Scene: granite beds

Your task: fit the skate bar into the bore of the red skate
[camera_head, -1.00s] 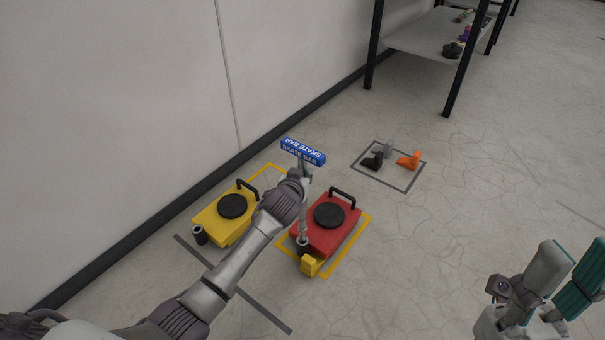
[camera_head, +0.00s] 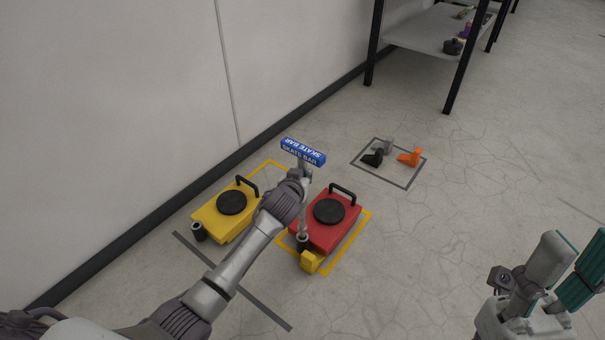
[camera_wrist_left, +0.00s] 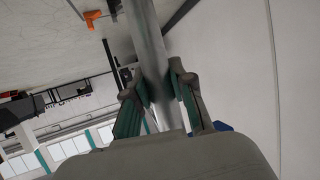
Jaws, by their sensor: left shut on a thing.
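The skate bar is a grey metal rod (camera_head: 304,215) with a blue "SKATE BAR" label (camera_head: 303,151) at its top. My left gripper (camera_wrist_left: 158,92) is shut on the rod, as the left wrist view shows. In the head view the arm partly hides that grip. The red skate (camera_head: 336,230) lies on the floor with a black round pad and a handle. The rod stands nearly upright, its lower end at the dark collar of the bore (camera_head: 302,243). I cannot tell how deep it sits. My right gripper (camera_head: 565,275) is open and empty at lower right.
A yellow skate (camera_head: 218,222) with its own dark collar (camera_head: 199,232) lies left of the red one. A grey floor square (camera_head: 408,184) holds black, grey and orange pieces. A shelf (camera_head: 425,32) stands behind, a wall at left. Floor at right is clear.

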